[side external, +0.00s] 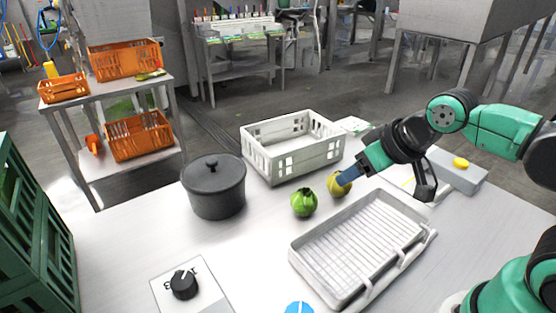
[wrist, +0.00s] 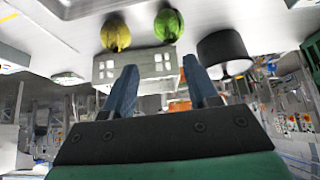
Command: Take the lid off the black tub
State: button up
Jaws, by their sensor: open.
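The black tub (side external: 217,197) stands on the table at left centre in the side view. Its dark lid (side external: 212,171) with a small knob sits on top. The tub also shows in the wrist view (wrist: 225,50), to the right beyond my fingers. My gripper (side external: 345,181) has blue fingers and is near the yellow-green vegetable, well to the right of the tub. In the wrist view my gripper (wrist: 160,70) has its two fingers spread apart with nothing held between them.
A green vegetable (side external: 304,202) and a yellow-green one (side external: 338,186) lie between the tub and my gripper. A pale crate (side external: 292,147) stands behind them. A wire-floored tray (side external: 295,248) is in front. A knob panel (side external: 210,290) and blue disc (side external: 299,308) are near the front.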

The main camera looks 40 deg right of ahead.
jog(key=shift+o, duration=1.2)
jog(key=shift+r, duration=0.1)
jog(key=w+a+r+n+g+y, duration=0.1)
jog(key=w+a+r+n, duration=0.25)
jog(key=w, duration=0.35)
jog(key=n+g+y, duration=0.2)
jog(key=n+g, duration=0.1)
jog(key=n, duration=0.3)
send_over(212, 160)
jog(key=s+d, duration=0.2)
notch_tip(212, 160, down, 3)
jog(key=shift+w+r, duration=0.1)
jog(key=shift+r, duration=0.1)
jog(key=shift+w+a+f, duration=0.25)
jog(key=shift+f, duration=0.35)
jog(key=shift+x, duration=2.3)
